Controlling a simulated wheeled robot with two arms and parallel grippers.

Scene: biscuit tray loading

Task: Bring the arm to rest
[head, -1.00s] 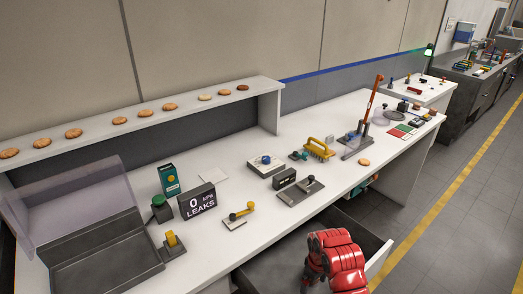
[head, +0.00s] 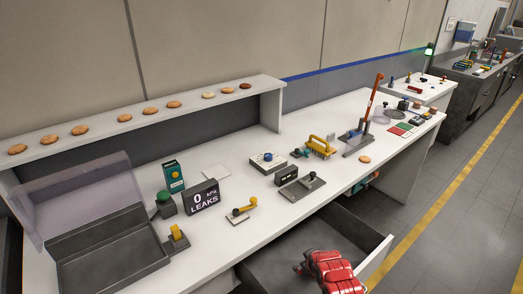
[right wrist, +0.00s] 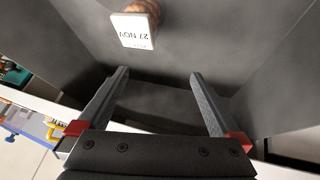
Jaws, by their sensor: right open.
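My right gripper (right wrist: 159,98) is open in the right wrist view, with nothing between its two fingers. Beyond the fingertips is the dark inside of the open drawer (right wrist: 215,30). A brown item, partly cut off at the top edge, lies there with a white label (right wrist: 131,31) reading "27 NOV". My left gripper is in neither view.
The white bench (head: 265,225) carries a pressure display (head: 201,197), a tray with a clear lid (head: 110,253), a green box (head: 173,176) and a lone biscuit (head: 363,160). Several biscuits line the shelf (head: 225,94). The floor (head: 445,210) at right is clear.

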